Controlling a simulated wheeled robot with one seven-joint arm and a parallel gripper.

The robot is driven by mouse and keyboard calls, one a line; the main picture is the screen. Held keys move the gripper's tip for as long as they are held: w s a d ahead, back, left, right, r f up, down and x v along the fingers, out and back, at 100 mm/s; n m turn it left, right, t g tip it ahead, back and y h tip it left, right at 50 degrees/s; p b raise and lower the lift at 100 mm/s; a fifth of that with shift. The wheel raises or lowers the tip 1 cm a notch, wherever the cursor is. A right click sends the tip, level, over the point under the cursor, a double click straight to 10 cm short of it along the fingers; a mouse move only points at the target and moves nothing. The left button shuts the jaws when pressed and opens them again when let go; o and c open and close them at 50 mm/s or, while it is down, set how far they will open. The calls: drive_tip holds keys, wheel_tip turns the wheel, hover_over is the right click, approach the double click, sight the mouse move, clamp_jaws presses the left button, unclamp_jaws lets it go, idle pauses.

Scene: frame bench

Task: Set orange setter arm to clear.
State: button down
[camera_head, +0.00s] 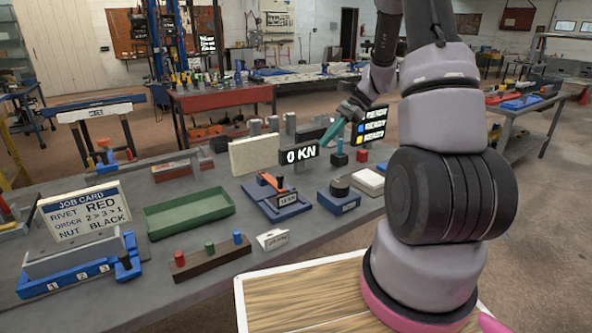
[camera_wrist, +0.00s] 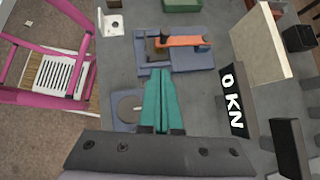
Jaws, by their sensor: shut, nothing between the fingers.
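The orange setter arm (camera_head: 270,182) lies over a blue base (camera_head: 288,211) on the grey bench, with a dark upright part by it. In the wrist view the orange arm (camera_wrist: 182,41) lies level across its blue base (camera_wrist: 195,60), with a dark knob near its left part. My gripper (camera_head: 324,142) has teal fingers, held above the bench behind and right of the setter. In the wrist view my gripper (camera_wrist: 161,73) is shut and empty, its tips appearing just below the setter's base. The display (camera_head: 299,155) reads 0 KN.
A blue box with a black knob (camera_head: 340,189) stands right of the setter. A cream panel (camera_head: 254,155) stands behind it. A green tray (camera_head: 189,213), a peg block (camera_head: 210,258) and a job card (camera_head: 84,213) are to the left.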

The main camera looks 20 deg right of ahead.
drive_tip(key=shift+w+d+f+m, duration=0.2)
drive_tip(key=shift+f, duration=0.35)
drive_tip(key=shift+w+d+f+m, duration=0.15)
drive_tip(key=shift+d+f+m, duration=0.05)
drive_tip(key=shift+f, duration=0.3)
drive_tip(key=x, duration=0.4)
drive_tip(key=a+r+x, duration=0.1)
drive_tip(key=x, duration=0.6)
drive_tip(key=shift+s+a, duration=0.15)
drive_tip(key=shift+a, duration=1.15)
drive_tip(key=shift+a, duration=0.1)
